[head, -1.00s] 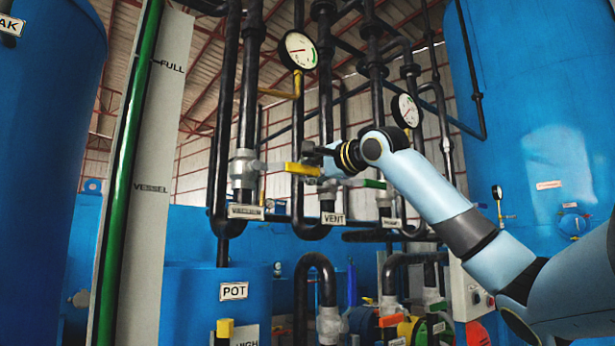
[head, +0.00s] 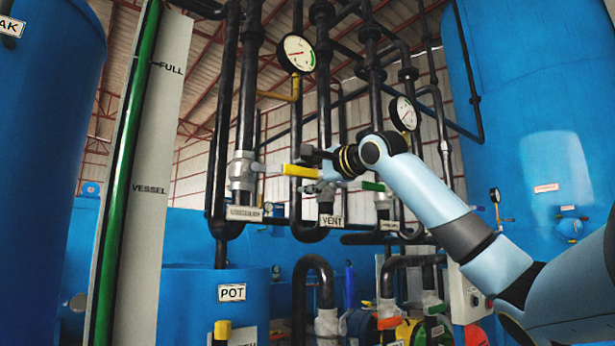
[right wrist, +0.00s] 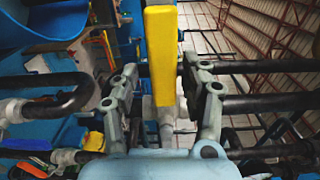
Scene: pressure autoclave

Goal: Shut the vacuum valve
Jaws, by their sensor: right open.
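The vacuum valve (head: 241,172) is a grey body on a black vertical pipe, above a white VACUUM label (head: 243,213). Its lever sticks out to the right, level, and ends in a yellow handle (head: 302,171). My right gripper (head: 312,157) is at the handle's end, reaching in from the right. In the right wrist view the yellow handle (right wrist: 161,65) lies between the two spread fingers of the right gripper (right wrist: 163,78), with gaps on both sides. Where the fingers meet the handle is small and partly hidden in the head view. My left gripper is out of view.
The vent valve pipe with its VENT label (head: 332,221) stands just right, behind my gripper. A green-handled valve (head: 374,186) is further right. Gauges (head: 297,53) and black pipes crowd above. A blue pot (head: 190,300) and bent pipes (head: 314,270) lie below.

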